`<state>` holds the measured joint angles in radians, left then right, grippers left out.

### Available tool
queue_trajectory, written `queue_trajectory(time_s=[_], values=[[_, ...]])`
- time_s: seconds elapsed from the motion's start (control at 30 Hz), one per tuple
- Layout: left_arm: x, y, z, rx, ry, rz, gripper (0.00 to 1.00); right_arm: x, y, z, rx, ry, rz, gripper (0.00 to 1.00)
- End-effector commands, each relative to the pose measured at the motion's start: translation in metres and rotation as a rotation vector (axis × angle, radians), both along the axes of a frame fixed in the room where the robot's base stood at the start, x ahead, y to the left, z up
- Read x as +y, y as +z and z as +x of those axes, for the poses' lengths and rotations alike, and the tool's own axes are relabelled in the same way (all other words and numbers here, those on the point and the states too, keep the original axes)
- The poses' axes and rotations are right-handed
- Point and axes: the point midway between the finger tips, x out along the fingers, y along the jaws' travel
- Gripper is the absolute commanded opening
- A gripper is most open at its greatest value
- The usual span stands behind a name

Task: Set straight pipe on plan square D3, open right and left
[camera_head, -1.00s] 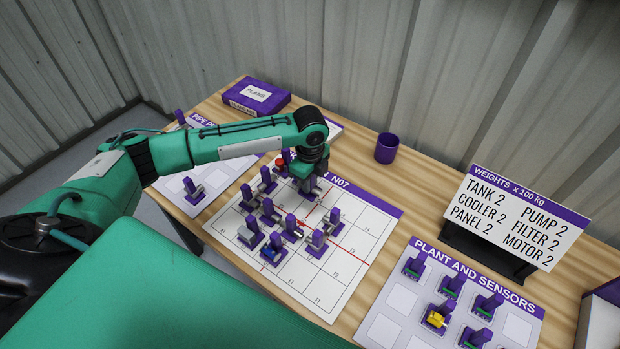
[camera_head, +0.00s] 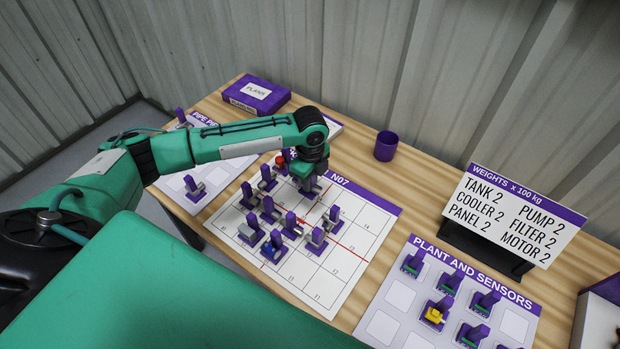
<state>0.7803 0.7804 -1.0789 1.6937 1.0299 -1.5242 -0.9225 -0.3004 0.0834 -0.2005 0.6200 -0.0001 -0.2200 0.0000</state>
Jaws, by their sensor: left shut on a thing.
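The plan sheet (camera_head: 362,222), marked N07 with a red cross line, lies in the middle of the table. My left gripper (camera_head: 308,184) is over its upper left part, pointing down, shut on a piece that it mostly hides. I cannot tell the piece's shape or whether it touches the sheet. Several purple-handled pieces stand on the sheet close to the gripper, including a grey one (camera_head: 249,233) and a blue-marked one (camera_head: 273,247). Square D3 cannot be made out. My right gripper is not in view.
The pipe sheet (camera_head: 211,172) at left holds a grey piece (camera_head: 194,188). A purple box (camera_head: 257,93) and a purple cup (camera_head: 386,146) stand behind. The plant and sensors sheet (camera_head: 399,295) and weights sign (camera_head: 515,215) are at right. The plan's right side is clear.

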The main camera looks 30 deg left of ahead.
Motion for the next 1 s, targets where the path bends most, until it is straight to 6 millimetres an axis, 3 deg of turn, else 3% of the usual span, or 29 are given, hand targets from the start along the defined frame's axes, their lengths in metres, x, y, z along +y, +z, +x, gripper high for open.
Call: queue_trajectory(time_s=[1.0], values=[[0.001,-0.051,0.000,0.001,0.000,0.000,0.00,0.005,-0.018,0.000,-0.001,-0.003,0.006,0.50]])
